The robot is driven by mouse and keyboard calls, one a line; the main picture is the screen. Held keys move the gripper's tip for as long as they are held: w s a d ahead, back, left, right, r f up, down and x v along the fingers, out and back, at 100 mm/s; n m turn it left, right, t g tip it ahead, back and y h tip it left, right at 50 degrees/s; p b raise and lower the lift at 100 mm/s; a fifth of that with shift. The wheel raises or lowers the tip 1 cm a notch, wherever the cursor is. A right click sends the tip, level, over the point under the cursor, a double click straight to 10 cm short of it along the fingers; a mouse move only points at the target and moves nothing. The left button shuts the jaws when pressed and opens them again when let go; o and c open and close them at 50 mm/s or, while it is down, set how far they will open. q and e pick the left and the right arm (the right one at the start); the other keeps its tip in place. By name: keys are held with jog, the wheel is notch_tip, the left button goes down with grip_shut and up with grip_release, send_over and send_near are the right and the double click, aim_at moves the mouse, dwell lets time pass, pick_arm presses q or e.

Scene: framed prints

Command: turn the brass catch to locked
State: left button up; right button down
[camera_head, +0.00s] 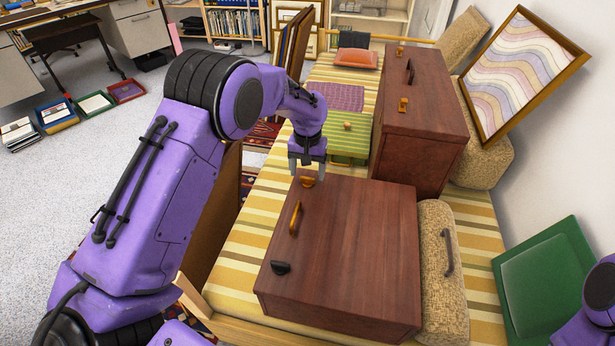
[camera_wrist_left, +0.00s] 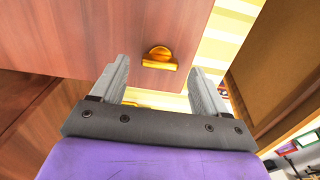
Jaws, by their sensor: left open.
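The brass catch (camera_head: 307,182) sits near the far left corner of the front dark-red wooden case (camera_head: 350,240). In the left wrist view the catch (camera_wrist_left: 159,57) is a rounded golden knob on a small plate. My left gripper (camera_head: 307,168) is open and empty, its fingers pointing down over that end of the case. In the left wrist view the catch appears between the fingertips (camera_wrist_left: 160,70); I cannot tell whether they touch it. My right gripper is out of view.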

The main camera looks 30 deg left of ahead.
pick_arm(q)
notch_tip(320, 180, down, 2)
